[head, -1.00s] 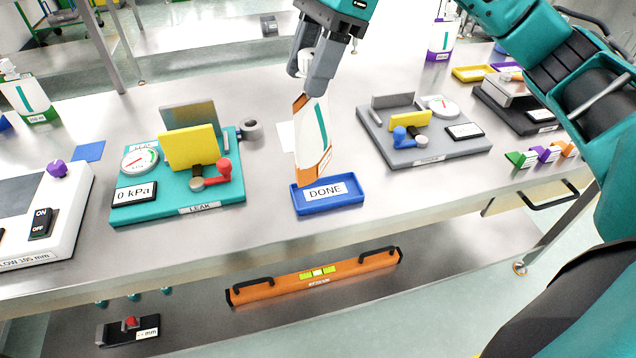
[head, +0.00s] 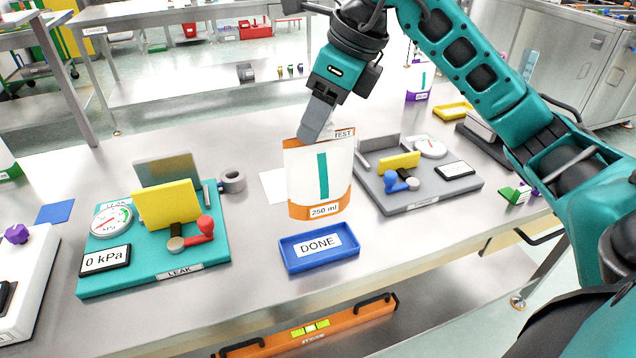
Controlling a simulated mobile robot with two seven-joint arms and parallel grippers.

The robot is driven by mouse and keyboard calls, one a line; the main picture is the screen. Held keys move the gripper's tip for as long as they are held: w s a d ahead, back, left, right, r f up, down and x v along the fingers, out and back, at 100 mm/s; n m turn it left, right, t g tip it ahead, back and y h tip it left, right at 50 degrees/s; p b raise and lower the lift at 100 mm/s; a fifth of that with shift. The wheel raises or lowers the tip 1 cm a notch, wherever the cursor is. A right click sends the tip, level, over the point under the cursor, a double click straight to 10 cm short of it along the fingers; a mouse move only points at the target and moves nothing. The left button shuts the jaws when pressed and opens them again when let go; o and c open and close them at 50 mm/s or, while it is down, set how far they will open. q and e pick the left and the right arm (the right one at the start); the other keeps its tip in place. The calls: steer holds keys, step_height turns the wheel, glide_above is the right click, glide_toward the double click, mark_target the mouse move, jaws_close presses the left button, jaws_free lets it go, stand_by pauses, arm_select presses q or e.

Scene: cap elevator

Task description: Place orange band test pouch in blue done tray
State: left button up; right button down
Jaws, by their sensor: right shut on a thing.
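The orange band test pouch (head: 305,172) is white with orange bands at top and bottom, a teal stripe and a "250 ml" label. My right gripper (head: 318,128) is shut on its top edge. The pouch hangs upright, its front turned toward me. It appears just behind the blue done tray (head: 290,262), and I cannot tell whether its bottom touches the table. The tray is empty and carries a "DONE" label. My left gripper is not in view.
A teal leak station (head: 130,282) with a yellow plate and red lever stands left of the tray. A grey station (head: 420,196) with a blue lever stands to the right. A grey roll (head: 232,181) lies behind the leak station. Table surface in front of the tray is clear.

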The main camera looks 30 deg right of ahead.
mark_target(318, 175)
step_height(318, 175, down, 6)
steer(key=shift+r+b, duration=0.1)
steer(key=shift+b, duration=0.3)
steer(key=shift+f, duration=0.5)
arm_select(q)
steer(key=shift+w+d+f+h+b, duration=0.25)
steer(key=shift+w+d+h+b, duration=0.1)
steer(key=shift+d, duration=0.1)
arm_select(e)
steer(key=shift+f, duration=1.85)
steer(key=c, duration=1)
jaws_free()
steer(key=shift+f, duration=0.1)
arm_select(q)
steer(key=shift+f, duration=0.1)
arm_select(e)
steer(key=o, duration=0.5)
